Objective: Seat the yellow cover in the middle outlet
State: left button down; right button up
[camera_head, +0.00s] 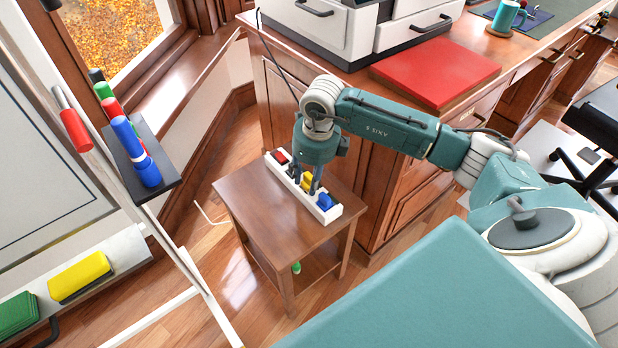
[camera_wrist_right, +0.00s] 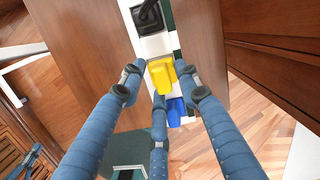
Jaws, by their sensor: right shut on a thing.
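A white outlet strip (camera_head: 334,214) lies along the top of a small brown wooden table. The yellow cover (camera_head: 307,181) is at the middle of the strip; in the right wrist view the yellow cover (camera_wrist_right: 162,76) shows between my fingertips. My right gripper (camera_head: 313,186) points down over the strip and is shut on the yellow cover. A blue cover (camera_head: 325,201) sits at the strip's near end, and a red piece (camera_head: 281,157) at its far end. The fingers partly hide the yellow cover's base, so I cannot tell whether it is fully down. My left gripper is out of view.
The small table (camera_head: 255,205) has bare top on the left of the strip. A wooden cabinet (camera_head: 385,205) stands close on the right, with a red board (camera_head: 436,72) on its top. A whiteboard stand with markers (camera_head: 135,152) is at the left.

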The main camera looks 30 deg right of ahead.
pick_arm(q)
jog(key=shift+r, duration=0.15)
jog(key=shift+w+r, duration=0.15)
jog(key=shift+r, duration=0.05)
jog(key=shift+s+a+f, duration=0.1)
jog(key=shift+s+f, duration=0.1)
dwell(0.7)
pick_arm(e)
jog(key=shift+f, duration=0.2)
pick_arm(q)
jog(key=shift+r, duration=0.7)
pick_arm(e)
jog(key=shift+f, duration=0.1)
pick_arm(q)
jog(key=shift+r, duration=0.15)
